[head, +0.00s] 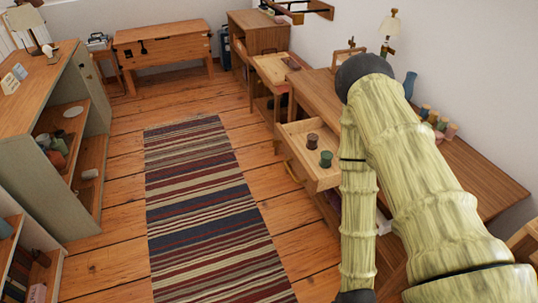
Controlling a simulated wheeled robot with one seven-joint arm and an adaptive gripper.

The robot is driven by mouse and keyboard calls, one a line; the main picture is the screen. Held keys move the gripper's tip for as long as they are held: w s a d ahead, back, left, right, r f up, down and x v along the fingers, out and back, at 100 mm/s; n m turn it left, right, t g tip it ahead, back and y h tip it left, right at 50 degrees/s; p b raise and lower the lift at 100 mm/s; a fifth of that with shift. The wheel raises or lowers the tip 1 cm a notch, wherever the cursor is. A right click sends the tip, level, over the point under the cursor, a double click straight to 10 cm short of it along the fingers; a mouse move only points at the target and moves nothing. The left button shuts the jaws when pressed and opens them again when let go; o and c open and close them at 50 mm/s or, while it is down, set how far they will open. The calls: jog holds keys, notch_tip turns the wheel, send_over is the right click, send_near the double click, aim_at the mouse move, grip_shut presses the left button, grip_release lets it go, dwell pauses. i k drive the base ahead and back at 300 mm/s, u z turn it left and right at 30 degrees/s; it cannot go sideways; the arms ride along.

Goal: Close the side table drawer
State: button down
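A pale wooden drawer (296,138) stands pulled out from the long wooden side table (318,92) along the right wall. A dark spool (312,141) and a green spool (326,159) are inside it. A curved handle (290,172) shows on its front. My arm crosses the right side of the head view and covers part of the table and the drawer's right end. The arm bends at a dark joint and runs down to the bottom edge. My gripper is not in view.
A striped rug (205,190) lies on the open plank floor left of the drawer. Cabinets with open shelves (90,150) stand at the left. A lamp (389,28), a blue vase (409,86) and several coloured spools (441,124) stand on the table by the wall.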

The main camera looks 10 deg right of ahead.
aim_at(305, 163)
jog(key=u, duration=0.4)
jog(key=k, duration=0.5)
jog(key=u, duration=0.7)
jog(key=i, duration=0.85)
jog(key=z, duration=0.95)
jog(key=i, duration=0.75)
jog(key=z, duration=0.85)
